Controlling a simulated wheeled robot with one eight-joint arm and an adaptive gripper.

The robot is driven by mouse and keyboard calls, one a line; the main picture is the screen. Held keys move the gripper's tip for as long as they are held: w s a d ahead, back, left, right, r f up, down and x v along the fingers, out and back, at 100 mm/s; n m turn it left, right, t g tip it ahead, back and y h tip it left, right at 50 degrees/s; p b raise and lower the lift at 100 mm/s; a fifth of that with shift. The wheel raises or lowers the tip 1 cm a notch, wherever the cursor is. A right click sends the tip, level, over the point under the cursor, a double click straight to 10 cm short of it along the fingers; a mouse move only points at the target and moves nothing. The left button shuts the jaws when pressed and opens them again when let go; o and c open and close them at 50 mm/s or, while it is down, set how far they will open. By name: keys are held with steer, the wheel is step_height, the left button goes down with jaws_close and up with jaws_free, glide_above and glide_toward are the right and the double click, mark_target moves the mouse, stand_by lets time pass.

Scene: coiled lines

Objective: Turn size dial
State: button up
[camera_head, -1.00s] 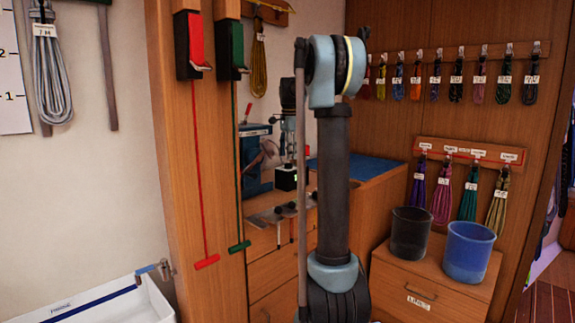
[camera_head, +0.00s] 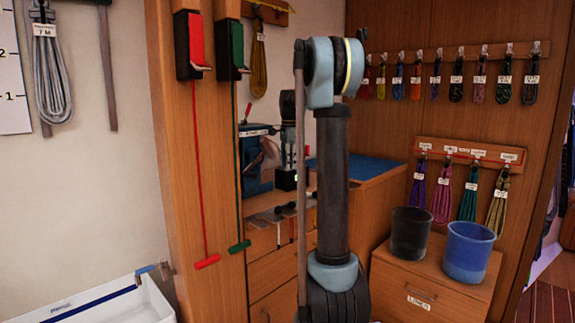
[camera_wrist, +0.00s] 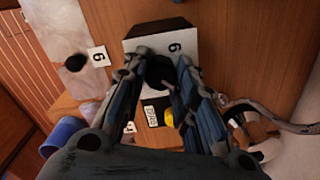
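In the wrist view, a dark round knob (camera_wrist: 159,72), which looks like the size dial, sits on a pale box face marked 6. My gripper (camera_wrist: 164,62) has its two fingers spread with the knob between their tips. Whether the fingertips press on the knob or only stand beside it cannot be told. The knob's pointer or marks do not show clearly. In the head view, my upright arm stands in front of the workbench, and the fingers and the knob cannot be made out there.
In the head view, a blue machine (camera_head: 256,155) stands on the bench. Black (camera_head: 410,234) and blue (camera_head: 468,251) buckets stand on the drawer cabinet at right.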

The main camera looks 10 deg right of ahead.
steer(key=shift+a, duration=0.1)
steer(key=shift+n, duration=0.3)
steer(key=n, duration=0.9)
steer(key=shift+n, duration=0.4)
steer(key=n, duration=0.4)
steer(key=shift+w+n, duration=0.1)
steer(key=shift+n, duration=0.2)
steer(key=n, duration=0.4)
steer(key=shift+n, duration=0.4)
steer(key=shift+g, duration=0.3)
steer(key=o, duration=1.1)
